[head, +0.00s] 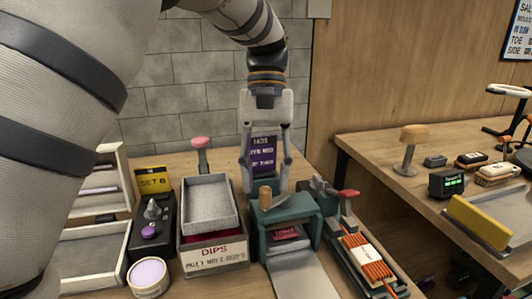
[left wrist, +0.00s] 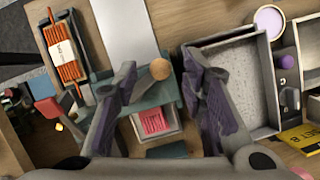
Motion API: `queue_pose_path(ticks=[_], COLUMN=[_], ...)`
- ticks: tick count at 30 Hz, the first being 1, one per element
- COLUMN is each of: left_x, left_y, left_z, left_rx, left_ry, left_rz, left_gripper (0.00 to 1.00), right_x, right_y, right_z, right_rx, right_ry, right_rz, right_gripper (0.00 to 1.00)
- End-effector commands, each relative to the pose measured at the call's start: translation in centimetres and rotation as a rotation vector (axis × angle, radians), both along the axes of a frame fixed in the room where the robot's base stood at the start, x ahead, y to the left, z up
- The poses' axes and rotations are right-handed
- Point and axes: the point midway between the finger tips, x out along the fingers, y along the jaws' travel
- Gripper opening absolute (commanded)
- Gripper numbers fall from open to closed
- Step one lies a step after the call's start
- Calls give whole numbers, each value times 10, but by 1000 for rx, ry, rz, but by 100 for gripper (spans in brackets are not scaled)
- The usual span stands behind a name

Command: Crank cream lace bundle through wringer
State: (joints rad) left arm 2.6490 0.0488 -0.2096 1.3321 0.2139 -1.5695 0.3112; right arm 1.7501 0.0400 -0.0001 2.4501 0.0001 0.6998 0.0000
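The teal wringer (head: 290,215) stands on the bench in the middle of the head view, with its upright wooden crank knob (head: 265,197). A pale tray or chute (head: 303,280) runs from its front. My left gripper (head: 265,188) points down just behind the knob, fingers apart. In the left wrist view, the knob (left wrist: 160,69) shows between the open fingers (left wrist: 160,78); I cannot tell whether they touch it. A pinkish-red piece (left wrist: 153,122) shows in the wringer's opening. I cannot make out a cream lace bundle. My right gripper is not in view.
Right is a rack with an orange bundle (head: 352,246) in a cream label. Another table (head: 380,150) is at right.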

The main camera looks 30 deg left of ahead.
Motion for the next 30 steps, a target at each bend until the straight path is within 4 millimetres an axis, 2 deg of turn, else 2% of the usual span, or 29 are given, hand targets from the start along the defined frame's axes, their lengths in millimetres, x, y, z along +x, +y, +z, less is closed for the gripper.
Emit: queue_pose_path(ticks=[3, 6, 12, 17, 30], left_x=[13, 21, 29, 30, 30], left_y=[8, 13, 18, 19, 19], left_z=[32, 55, 80, 86, 86], left_rx=[0, 1, 0, 0, 0], left_ry=[-7, -4, -3, 0, 0], left_rz=[2, 1, 1, 1, 1], left_gripper=[38, 38, 38, 38, 38], right_x=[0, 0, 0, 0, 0], right_y=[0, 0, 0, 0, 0], right_z=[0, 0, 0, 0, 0], right_rx=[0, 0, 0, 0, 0], right_ry=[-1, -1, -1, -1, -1], right_rz=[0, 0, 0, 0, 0], right_gripper=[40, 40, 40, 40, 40])
